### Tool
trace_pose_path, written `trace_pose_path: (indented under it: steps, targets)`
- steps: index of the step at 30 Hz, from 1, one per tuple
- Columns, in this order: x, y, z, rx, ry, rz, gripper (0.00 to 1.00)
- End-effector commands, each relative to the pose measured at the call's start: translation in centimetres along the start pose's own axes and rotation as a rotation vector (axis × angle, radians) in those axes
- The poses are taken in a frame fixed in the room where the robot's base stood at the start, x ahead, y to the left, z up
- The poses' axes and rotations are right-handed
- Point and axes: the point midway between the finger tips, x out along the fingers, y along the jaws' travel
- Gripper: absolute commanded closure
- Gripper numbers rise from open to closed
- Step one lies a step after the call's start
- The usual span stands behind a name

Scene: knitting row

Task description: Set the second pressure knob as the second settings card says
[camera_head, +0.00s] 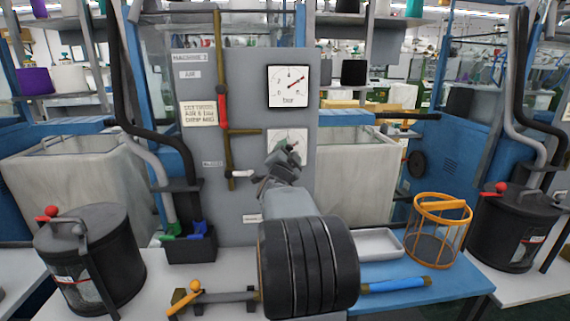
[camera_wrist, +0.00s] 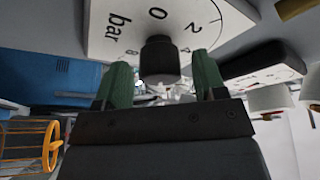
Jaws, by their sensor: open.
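A black knob (camera_wrist: 159,62) sticks out of a white dial plate marked "bar" in the wrist view. My gripper (camera_wrist: 164,84) is open, its green fingers on either side of the knob with gaps showing; how deep they reach is unclear. In the head view my gripper (camera_head: 287,152) is in front of the lower dial plate (camera_head: 276,136) and hides its knob. I cannot see a second card.
A round gauge (camera_head: 289,86) is above the lower dial. A brass pipe with a red lever (camera_head: 222,110) runs down the panel to the left. An orange basket (camera_head: 438,232) and white tray (camera_head: 375,243) stand on the bench at right. Black canisters (camera_head: 98,255) stand at both sides.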

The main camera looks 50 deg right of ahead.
Motion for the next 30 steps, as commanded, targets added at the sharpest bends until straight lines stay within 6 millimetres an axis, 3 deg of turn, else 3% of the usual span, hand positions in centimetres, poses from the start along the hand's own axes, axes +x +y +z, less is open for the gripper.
trace_pose_path:
  steps: [18, 24, 30]
  targets:
    - [-11.1, -0.1, 0.0, 0.001, -0.001, -0.002, 0.36]
    - [-12.8, -0.1, 0.0, 0.0, 0.0, -0.001, 0.36]
    - [-13.3, 0.0, 0.0, 0.0, 0.0, 0.001, 0.36]
